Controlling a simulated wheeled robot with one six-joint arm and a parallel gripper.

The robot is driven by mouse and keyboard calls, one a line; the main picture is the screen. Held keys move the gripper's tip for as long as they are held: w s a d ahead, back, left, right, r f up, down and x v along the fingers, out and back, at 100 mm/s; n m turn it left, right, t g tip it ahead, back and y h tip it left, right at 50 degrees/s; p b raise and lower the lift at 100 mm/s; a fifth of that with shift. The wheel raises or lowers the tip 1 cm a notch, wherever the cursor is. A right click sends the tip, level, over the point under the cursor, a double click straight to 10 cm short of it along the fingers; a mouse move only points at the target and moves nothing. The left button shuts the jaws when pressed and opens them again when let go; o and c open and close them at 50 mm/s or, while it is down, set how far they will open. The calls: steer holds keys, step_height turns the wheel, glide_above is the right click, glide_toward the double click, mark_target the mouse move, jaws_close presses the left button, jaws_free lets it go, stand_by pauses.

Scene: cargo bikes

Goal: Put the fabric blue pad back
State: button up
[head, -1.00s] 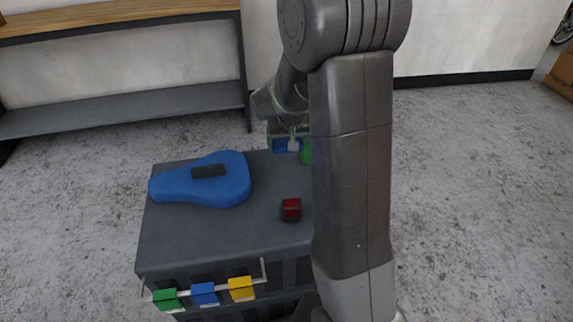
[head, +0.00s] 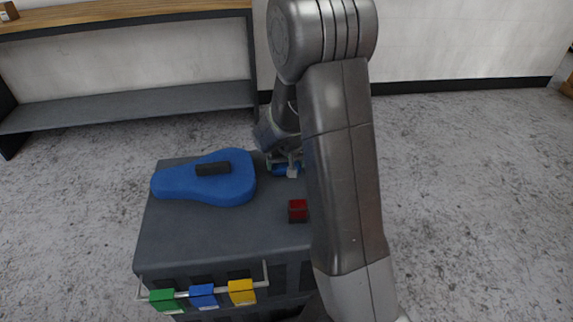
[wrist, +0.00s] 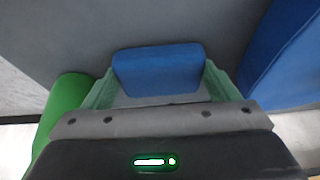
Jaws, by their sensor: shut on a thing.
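My gripper (head: 287,168) is over the far part of the grey cart top, partly behind my own arm in the head view. It is shut on a small blue pad (wrist: 158,70), which lies crosswise between the pale green fingers in the wrist view. The pad also shows as a small blue patch in the head view (head: 283,170). I cannot tell whether it touches the cart top. Another blue piece (head: 203,296) hangs on the rail at the cart's front, between a green piece (head: 163,301) and a yellow piece (head: 242,291).
A large blue case-shaped object (head: 232,188) with a black handle lies left on the cart top (head: 200,236). A small red block (head: 298,211) sits nearer the front. A green rounded object (wrist: 65,105) is left of my gripper in the wrist view. A shelf (head: 130,105) stands behind.

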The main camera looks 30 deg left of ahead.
steer(key=shift+r, duration=0.1)
steer(key=o, duration=0.9)
steer(key=shift+r, duration=0.2)
steer(key=p+v, duration=0.2)
steer(key=v, duration=0.9)
steer(key=shift+s+d+r, duration=0.2)
steer(key=shift+s+r, duration=0.05)
steer(key=shift+r, duration=0.05)
steer(key=shift+f, duration=0.1)
